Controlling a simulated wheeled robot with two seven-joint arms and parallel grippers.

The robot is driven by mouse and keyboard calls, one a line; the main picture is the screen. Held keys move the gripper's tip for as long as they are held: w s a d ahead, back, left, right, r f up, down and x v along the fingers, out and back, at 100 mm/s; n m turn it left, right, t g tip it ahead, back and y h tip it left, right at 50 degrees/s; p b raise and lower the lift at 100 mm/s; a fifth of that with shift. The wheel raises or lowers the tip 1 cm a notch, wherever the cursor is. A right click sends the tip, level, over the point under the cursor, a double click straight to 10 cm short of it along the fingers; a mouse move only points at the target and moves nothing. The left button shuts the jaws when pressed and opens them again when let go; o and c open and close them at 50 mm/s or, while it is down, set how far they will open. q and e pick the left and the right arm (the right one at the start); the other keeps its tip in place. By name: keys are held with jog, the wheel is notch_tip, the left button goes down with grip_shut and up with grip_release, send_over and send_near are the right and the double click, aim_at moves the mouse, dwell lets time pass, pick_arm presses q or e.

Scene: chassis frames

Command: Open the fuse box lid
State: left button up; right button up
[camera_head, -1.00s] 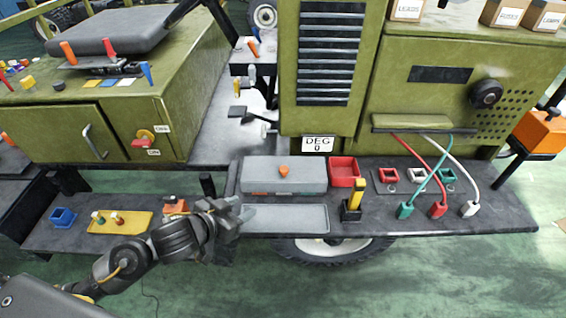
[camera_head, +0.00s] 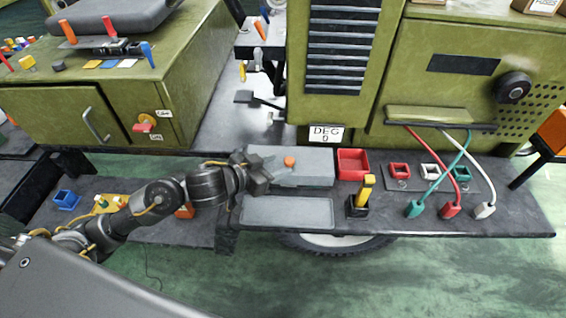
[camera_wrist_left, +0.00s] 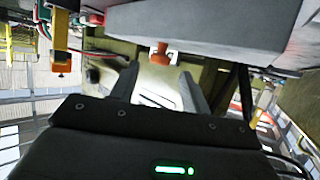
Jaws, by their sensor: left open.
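The fuse box is a grey box with a closed-looking flat lid (camera_head: 315,168) and an orange knob (camera_head: 290,161) on it, standing on the dark shelf in the head view. My left gripper (camera_head: 264,172) is at the box's left end, open, a little left of the knob; contact with the box cannot be told. In the left wrist view, the orange knob (camera_wrist_left: 160,53) shows ahead of and between the two spread fingers (camera_wrist_left: 157,88), with a grey surface (camera_wrist_left: 240,25) beside it. Nothing shows between the fingertips. My right gripper is not in view.
A flat grey tray (camera_head: 287,211) lies in front of the box. A red bin (camera_head: 353,163) stands right of it, and a yellow-handled switch (camera_head: 364,190) in front of the bin. Red, teal and white cables (camera_head: 450,165) hang further right. The green cabinet (camera_head: 345,60) rises behind.

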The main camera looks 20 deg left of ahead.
aim_at(286, 162)
pick_arm(q)
jog(key=shift+x, duration=1.6)
jog(key=shift+r, duration=0.1)
grip_shut()
